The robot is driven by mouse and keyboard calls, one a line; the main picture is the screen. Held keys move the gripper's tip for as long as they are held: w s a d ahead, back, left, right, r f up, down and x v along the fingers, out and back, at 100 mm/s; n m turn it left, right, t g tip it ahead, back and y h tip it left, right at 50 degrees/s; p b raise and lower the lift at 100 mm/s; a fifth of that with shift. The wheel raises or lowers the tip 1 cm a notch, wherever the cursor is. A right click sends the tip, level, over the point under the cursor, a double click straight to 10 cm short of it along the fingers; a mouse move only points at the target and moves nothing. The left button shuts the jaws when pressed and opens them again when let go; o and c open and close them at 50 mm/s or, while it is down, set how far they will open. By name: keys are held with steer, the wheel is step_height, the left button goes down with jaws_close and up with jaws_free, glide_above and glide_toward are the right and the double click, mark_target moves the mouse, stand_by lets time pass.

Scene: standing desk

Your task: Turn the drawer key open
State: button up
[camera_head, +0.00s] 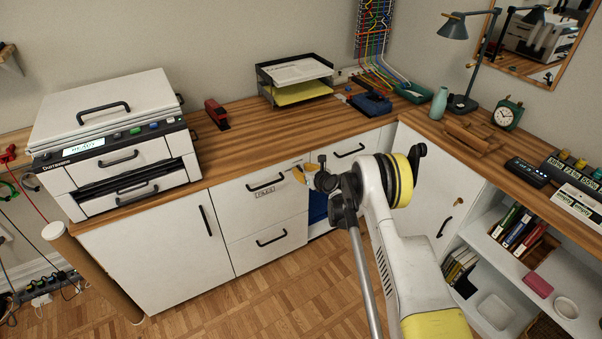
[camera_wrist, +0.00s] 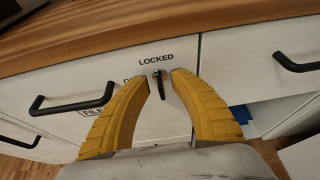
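The drawer key (camera_wrist: 159,82) is a small dark metal key in a lock on a white drawer front (camera_head: 246,204). It hangs roughly vertical, just below the printed word LOCKED (camera_wrist: 156,61). Another word to its left is mostly hidden behind a finger. My gripper (camera_wrist: 159,77) has yellow fingers and is open. Its tips stand on either side of the key, with visible gaps on both sides. In the head view my gripper (camera_head: 303,175) is at the upper right corner of the drawer labelled FILES, and the key cannot be made out there.
A black bar handle (camera_head: 267,182) sits left of the lock; another (camera_head: 349,150) is on the drawer to the right. The wooden desktop (camera_head: 240,135) overhangs just above the lock. A blue object (camera_head: 317,207) shows in an opening below. The floor in front is clear.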

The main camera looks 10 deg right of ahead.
steer(key=shift+w+a+f, duration=0.1)
steer(key=shift+w, duration=0.2)
jaws_close()
